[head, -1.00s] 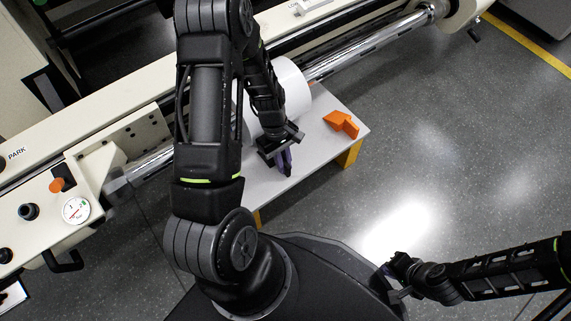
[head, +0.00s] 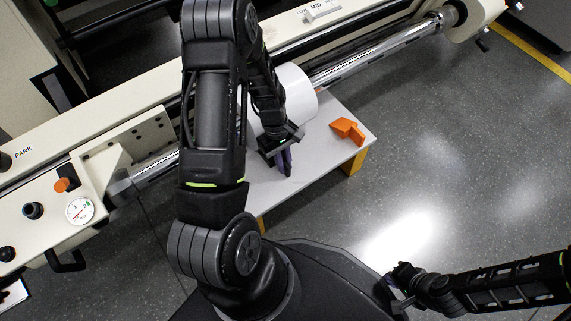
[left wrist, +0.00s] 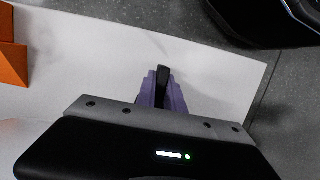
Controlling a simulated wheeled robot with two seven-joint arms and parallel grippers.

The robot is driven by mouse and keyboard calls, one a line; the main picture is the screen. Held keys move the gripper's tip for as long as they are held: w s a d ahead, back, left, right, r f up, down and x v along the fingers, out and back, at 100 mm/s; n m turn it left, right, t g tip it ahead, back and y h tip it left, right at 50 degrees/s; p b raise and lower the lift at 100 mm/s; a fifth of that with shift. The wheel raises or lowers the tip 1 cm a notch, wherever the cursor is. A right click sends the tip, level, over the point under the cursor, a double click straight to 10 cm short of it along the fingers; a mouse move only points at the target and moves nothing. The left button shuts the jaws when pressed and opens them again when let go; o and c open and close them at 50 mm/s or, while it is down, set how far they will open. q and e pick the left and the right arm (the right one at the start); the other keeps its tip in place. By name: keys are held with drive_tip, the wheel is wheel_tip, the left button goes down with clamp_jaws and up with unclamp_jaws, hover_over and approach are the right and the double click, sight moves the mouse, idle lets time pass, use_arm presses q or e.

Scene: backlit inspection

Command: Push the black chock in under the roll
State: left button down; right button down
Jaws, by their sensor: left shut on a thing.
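The white roll (head: 300,92) sits on the shiny bar above the pale table (head: 325,163), partly hidden behind my left arm. My left gripper (head: 286,163) reaches down just in front of the roll, over the table. In the left wrist view its purple fingers (left wrist: 147,92) are shut on a narrow black piece (left wrist: 163,76), which I take for the black chock. Most of the chock is hidden by the fingers and wrist, and I cannot tell whether it touches the roll. My right gripper (head: 394,287) is at the lower right, far from the table; its fingers are too small to read.
An orange block (head: 347,130) lies on the table right of my left gripper and also shows in the left wrist view (left wrist: 12,62). A cream machine frame with a gauge (head: 80,210) runs along the left and back. Open grey floor (head: 440,170) lies to the right.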

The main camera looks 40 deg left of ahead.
use_arm(q)
drive_tip(key=shift+a, duration=0.15)
drive_tip(key=c, duration=1.4)
unclamp_jaws()
drive_tip(key=shift+o, duration=0.2)
drive_tip(key=p+v, duration=0.3)
drive_tip(key=v, duration=0.5)
drive_tip(key=shift+f, duration=0.1)
drive_tip(key=shift+s, duration=0.1)
